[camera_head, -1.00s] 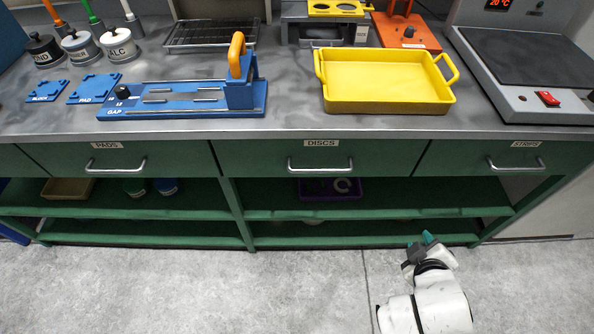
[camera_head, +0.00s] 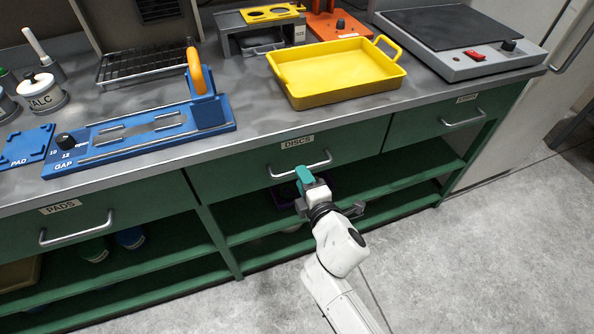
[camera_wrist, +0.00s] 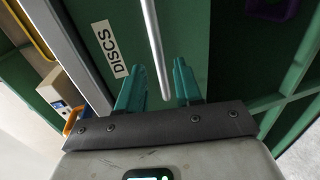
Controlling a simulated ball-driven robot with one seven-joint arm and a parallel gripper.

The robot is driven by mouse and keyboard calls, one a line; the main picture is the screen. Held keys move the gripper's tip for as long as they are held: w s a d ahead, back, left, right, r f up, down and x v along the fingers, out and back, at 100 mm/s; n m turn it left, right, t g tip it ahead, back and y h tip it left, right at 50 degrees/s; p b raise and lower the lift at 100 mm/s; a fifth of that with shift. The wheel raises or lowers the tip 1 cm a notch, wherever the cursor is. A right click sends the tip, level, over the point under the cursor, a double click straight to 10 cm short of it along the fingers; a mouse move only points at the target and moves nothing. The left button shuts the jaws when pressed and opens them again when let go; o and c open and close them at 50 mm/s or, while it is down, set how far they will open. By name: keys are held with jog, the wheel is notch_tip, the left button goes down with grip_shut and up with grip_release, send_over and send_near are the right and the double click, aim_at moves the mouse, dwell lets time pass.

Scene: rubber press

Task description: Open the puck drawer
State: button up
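No drawer label in view reads "puck". The green drawer labelled DISCS (camera_head: 245,165) is shut in the head view, with a silver bar handle (camera_head: 301,169). My gripper (camera_head: 305,177), with teal fingers, is at this handle, in front of the drawer. In the wrist view, the two fingers of my gripper (camera_wrist: 160,85) are apart, with the handle bar (camera_wrist: 153,40) showing between them. I cannot tell whether either finger touches it. The DISCS label (camera_wrist: 110,50) shows left of the bar. The drawer labelled PADS (camera_head: 120,205) and the one labelled STRIPS (camera_head: 420,128) are also shut.
Open green shelves (camera_head: 400,190) lie below the drawers, with a purple bin (camera_head: 283,196) behind my gripper. The grey worktop (camera_head: 255,120) overhangs the drawers and carries a yellow tray (camera_head: 340,75) and a blue gap jig (camera_head: 140,130). The floor (camera_head: 480,250) at right is clear.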

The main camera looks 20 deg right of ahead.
jog(key=shift+b+x, duration=0.3)
jog(key=shift+x, duration=1.9)
grip_shut()
